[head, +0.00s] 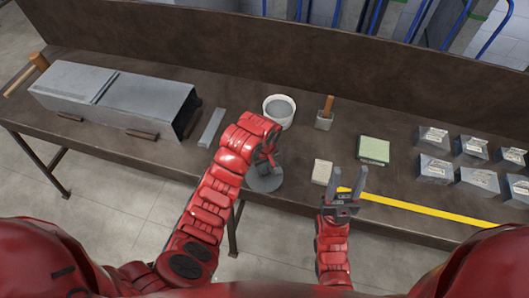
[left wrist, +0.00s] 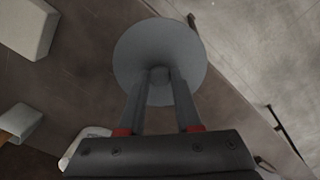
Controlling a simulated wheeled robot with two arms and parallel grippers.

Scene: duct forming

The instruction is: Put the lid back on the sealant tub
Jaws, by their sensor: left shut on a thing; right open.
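The sealant tub (head: 279,112) is a white round tub with grey filling, open at the top, standing upright on the bench behind my left gripper. The lid (head: 265,182) is a grey disc with a small knob. My left gripper (head: 268,160) is shut on the lid's knob, in front of the tub near the bench's front edge. In the left wrist view the lid (left wrist: 160,55) lies flat across the ends of the fingers, with the knob between them. Whether the lid touches the bench cannot be told. My right gripper (head: 344,184) is open and empty over the front edge.
A long sheet-metal duct (head: 115,95) and a grey bar (head: 211,127) lie left on the bench (head: 230,75). Right of the tub are a wooden-handled tool (head: 326,114), a green pad (head: 374,149), a beige block (head: 322,171), a yellow strip (head: 420,207) and several metal pieces (head: 435,168).

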